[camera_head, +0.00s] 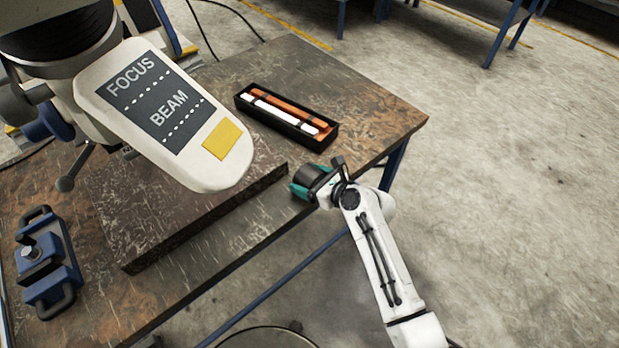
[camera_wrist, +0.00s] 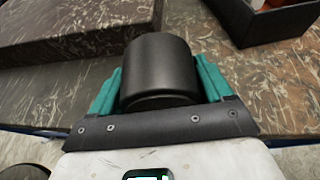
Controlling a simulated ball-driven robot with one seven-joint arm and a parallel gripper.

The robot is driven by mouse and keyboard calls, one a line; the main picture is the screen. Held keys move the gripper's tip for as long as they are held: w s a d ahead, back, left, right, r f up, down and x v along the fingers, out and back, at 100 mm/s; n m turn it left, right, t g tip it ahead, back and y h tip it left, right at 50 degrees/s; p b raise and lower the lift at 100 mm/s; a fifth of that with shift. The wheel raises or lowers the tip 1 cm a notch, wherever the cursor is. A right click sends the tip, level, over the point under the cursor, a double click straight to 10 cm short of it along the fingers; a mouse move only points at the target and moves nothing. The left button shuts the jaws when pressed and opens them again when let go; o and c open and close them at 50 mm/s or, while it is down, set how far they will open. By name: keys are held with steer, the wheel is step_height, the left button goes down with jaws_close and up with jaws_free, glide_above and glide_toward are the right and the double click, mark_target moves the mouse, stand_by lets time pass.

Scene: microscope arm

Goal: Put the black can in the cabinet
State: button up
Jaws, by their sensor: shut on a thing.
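The black can (camera_wrist: 158,68) is a short dark cylinder between the two teal fingers of my gripper (camera_wrist: 160,88) in the wrist view. My gripper is shut on it, with a finger against each side. In the head view my gripper (camera_head: 305,186) holds the can (camera_head: 309,176) at the right front edge of the table, beside the dark raised slab. I cannot tell whether the can touches the table top. No cabinet can be made out in either view.
A black tray (camera_head: 245,107) with orange and white sticks lies on the worn table (camera_head: 375,105) behind my gripper. A dark slab (camera_head: 180,220) is left of it. A microscope arm (camera_head: 215,165) overhangs the slab. A blue device (camera_head: 45,262) sits far left. Floor at right is clear.

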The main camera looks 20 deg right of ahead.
steer(key=shift+f, duration=0.2)
steer(key=o, duration=1.2)
steer(key=shift+o, duration=0.2)
steer(key=shift+f+b, duration=0.15)
steer(key=shift+b, duration=0.15)
steer(key=shift+f+b, duration=0.1)
steer(key=shift+b, duration=0.3)
steer(key=v, duration=1.1)
steer(key=shift+r, duration=0.3)
steer(key=shift+w, duration=0.15)
